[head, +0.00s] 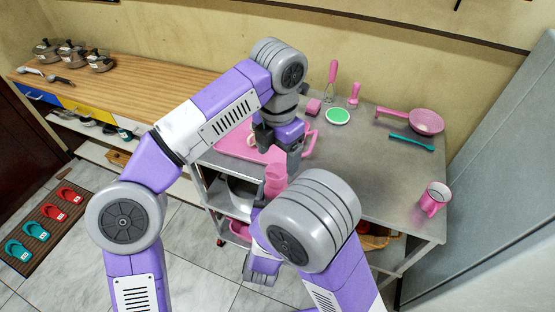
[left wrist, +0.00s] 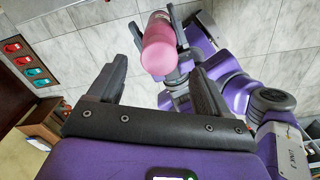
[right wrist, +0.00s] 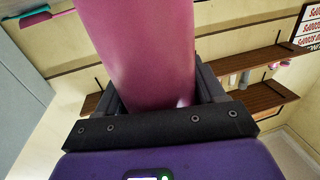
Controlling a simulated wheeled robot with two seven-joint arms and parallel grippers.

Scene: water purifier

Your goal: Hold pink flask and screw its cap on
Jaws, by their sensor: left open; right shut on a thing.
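The pink flask (head: 275,178) is in front of the table's front edge, below my left gripper (head: 279,150). In the left wrist view the flask (left wrist: 160,45) has a paler, rounded end towards the camera, beyond the left fingers, which are open and empty. My right gripper (right wrist: 152,88) is shut around the flask's body (right wrist: 140,40); the flask stands out between its fingers. In the head view the right forearm hides part of the grip. I cannot tell whether the paler end is the cap, and I see no separate cap clearly.
The steel table (head: 370,175) holds a pink tray (head: 232,146), a green-topped round dish (head: 337,116), a pink mug (head: 434,198), a pan (head: 425,121) and small utensils. Shelves below the table hold bowls. A wooden counter (head: 140,85) stands at the left. Its middle is bare.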

